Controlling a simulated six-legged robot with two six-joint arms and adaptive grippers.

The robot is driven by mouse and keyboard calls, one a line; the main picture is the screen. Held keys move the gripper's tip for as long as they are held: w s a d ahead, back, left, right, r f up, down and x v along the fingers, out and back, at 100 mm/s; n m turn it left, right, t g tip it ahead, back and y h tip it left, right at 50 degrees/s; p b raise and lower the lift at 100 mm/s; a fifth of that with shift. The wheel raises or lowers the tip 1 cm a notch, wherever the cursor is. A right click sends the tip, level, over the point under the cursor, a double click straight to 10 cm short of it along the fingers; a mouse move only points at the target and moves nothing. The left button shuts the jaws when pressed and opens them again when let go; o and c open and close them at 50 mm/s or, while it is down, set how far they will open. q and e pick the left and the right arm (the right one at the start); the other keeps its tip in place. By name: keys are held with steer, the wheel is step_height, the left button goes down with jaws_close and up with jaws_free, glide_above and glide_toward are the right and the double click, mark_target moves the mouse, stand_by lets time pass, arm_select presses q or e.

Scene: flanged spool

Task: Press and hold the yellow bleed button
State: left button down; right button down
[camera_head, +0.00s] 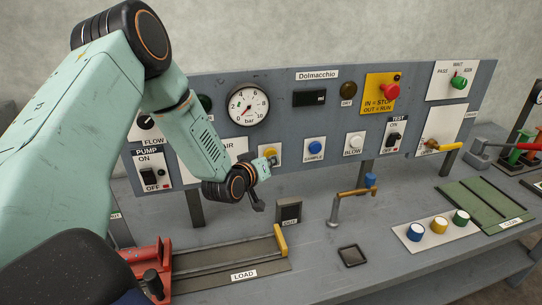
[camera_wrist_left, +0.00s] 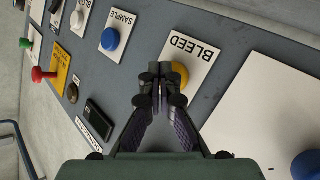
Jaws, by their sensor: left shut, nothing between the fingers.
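The yellow bleed button (camera_head: 270,152) sits on a white plate on the grey upright panel, partly hidden behind my left gripper in the head view. In the left wrist view the yellow button (camera_wrist_left: 180,76) shows beside the upside-down word BLEED. My left gripper (camera_head: 263,168) is at the panel in front of the button. Its fingertips (camera_wrist_left: 160,75) are shut together with nothing between them, and they overlap the button's left side in the wrist view. I cannot tell whether they touch it. My right gripper is in neither view.
The blue SAMPLE button (camera_head: 315,145) and white BLOW button (camera_head: 355,142) are right of the bleed plate. A pressure gauge (camera_head: 247,106) is above.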

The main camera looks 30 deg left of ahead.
arm_select(q)
steer(key=shift+s+d, duration=0.25)
steer(key=shift+d, duration=0.1)
steer(key=s+d, duration=0.3)
steer(key=shift+s+d, duration=0.15)
steer(key=shift+d, duration=0.25)
steer(key=shift+f, duration=0.15)
stand_by(0.7)
